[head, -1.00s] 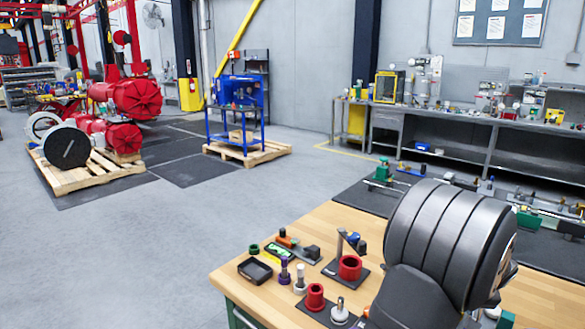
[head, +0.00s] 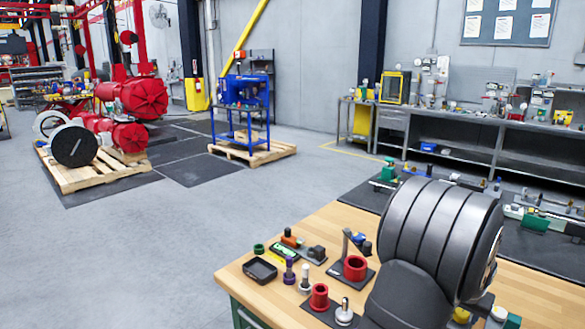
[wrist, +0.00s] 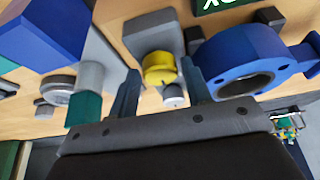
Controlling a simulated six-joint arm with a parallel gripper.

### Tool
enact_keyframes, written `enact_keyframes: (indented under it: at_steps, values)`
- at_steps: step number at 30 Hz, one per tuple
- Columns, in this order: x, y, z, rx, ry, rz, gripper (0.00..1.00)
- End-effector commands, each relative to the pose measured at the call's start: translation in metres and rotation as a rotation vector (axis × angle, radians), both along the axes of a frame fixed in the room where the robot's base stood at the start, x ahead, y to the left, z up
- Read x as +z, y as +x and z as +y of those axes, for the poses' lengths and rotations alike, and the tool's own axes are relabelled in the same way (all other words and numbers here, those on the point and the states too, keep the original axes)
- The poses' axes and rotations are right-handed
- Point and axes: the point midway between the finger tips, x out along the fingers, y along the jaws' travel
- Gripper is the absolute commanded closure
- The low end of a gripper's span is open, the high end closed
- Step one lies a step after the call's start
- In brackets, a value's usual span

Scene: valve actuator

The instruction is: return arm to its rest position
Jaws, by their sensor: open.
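My gripper (wrist: 160,82) shows in the wrist view with its two grey fingers apart. Nothing is held between them. A yellow-capped part (wrist: 158,68) with a small white-grey end appears between the fingers in the picture, on or against a grey block (wrist: 150,28). I cannot tell how far the fingers are from it. In the head view my dark arm covers the right part of the wooden workbench (head: 245,283), and the gripper is hidden behind it.
The wrist view shows a blue ring flange (wrist: 240,58) right of the fingers and a blue block (wrist: 45,30) to the left. In the head view, red bushings (head: 355,267), a black tray (head: 259,270) and several small parts stand on the bench, left of my arm.

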Motion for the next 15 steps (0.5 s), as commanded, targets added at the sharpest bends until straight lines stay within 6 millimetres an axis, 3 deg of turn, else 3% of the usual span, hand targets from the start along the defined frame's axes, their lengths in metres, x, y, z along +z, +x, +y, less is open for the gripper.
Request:
enact_keyframes:
  at_steps: [15]
  values:
    - [0.0002, 0.0025, 0.0019, -0.253, 0.001, 0.001, 0.55]
